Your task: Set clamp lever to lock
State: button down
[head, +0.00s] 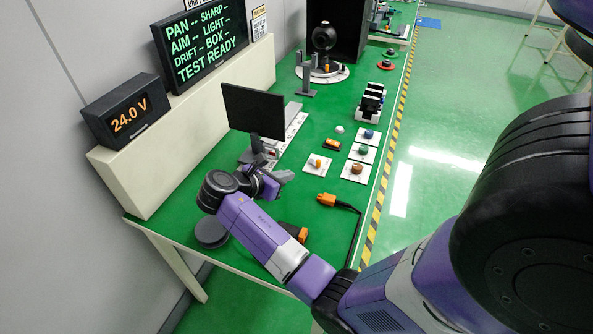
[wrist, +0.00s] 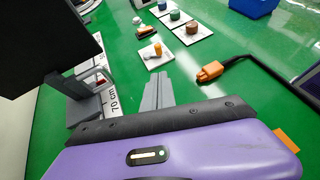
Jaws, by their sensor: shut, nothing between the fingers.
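My gripper (head: 280,178) is shut and empty, beside the near end of a white scale rail (head: 293,128). In the wrist view its grey fingers (wrist: 158,90) are together above the green table, right of the rail (wrist: 112,100) near its "70 cm" mark. A black upright panel (head: 253,111) stands on a grey carriage at the rail; it also fills the upper left of the wrist view (wrist: 45,45).
Right of the rail, a white plate with an orange knob (head: 318,162) and plates with green (head: 363,150) and brown (head: 357,168) knobs sit on the table. An orange connector (head: 327,199) with a black cable lies nearer. Green table between them is bare.

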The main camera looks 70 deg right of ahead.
send_near(317, 164)
jog(key=f, duration=0.2)
jog(key=shift+s+d+f, duration=0.15)
jog(key=shift+d+f, duration=0.2)
jog(key=shift+f, duration=0.05)
jog(key=d, duration=0.1)
jog(key=s+d, duration=0.1)
jog(key=d, duration=0.1)
jog(key=shift+s+d+f, duration=0.1)
jog(key=shift+s+f, duration=0.05)
jog(key=shift+s, duration=0.05)
jog(key=shift+s+d, duration=0.25)
jog(key=shift+d, duration=0.3)
